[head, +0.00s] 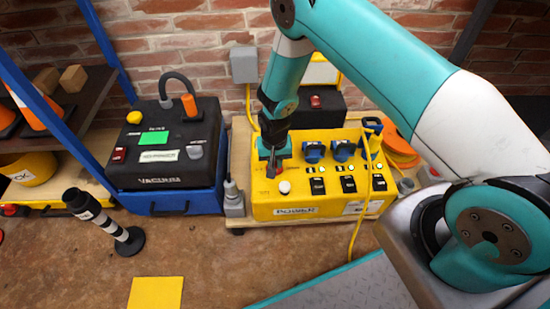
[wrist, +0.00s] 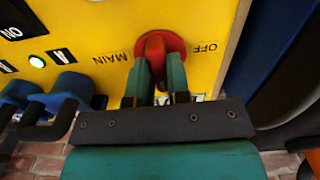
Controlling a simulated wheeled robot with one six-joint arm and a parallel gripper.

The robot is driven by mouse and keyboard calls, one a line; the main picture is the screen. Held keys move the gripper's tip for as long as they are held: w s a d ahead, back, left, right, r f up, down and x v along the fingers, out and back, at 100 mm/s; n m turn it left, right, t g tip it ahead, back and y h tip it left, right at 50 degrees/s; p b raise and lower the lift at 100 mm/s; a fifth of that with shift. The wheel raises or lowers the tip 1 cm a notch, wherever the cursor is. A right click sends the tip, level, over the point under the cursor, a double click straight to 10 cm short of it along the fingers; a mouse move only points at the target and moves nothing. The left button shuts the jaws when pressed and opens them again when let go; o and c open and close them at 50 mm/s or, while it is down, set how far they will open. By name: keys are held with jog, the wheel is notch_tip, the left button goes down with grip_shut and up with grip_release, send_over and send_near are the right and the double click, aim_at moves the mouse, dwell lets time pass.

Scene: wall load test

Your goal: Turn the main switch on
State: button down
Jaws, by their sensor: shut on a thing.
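The main switch (wrist: 156,46) is a red rotary knob on a round red plate, set in the yellow power box (head: 318,210). In the wrist view the words MAIN and OFF stand on either side of it, upside down. My gripper (wrist: 158,75) is shut on the red knob, one green finger on each side. In the head view my gripper (head: 272,165) reaches down to the left part of the box top and mostly hides the switch. The knob's exact setting is hard to tell behind the fingers.
A white button or lamp (head: 284,187), blue sockets (head: 313,152) and several black rocker switches (head: 348,184) sit close by on the box. A black vacuum unit (head: 165,150) on a blue base stands to the left. A yellow cable (head: 364,200) hangs over the front.

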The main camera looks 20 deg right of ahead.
jog(key=shift+s+m, duration=0.1)
jog(key=shift+m, duration=0.3)
jog(key=c, duration=1.1)
grip_release()
notch_tip(320, 180, up, 17)
jog(key=p, duration=0.6)
jog(key=shift+r, duration=0.2)
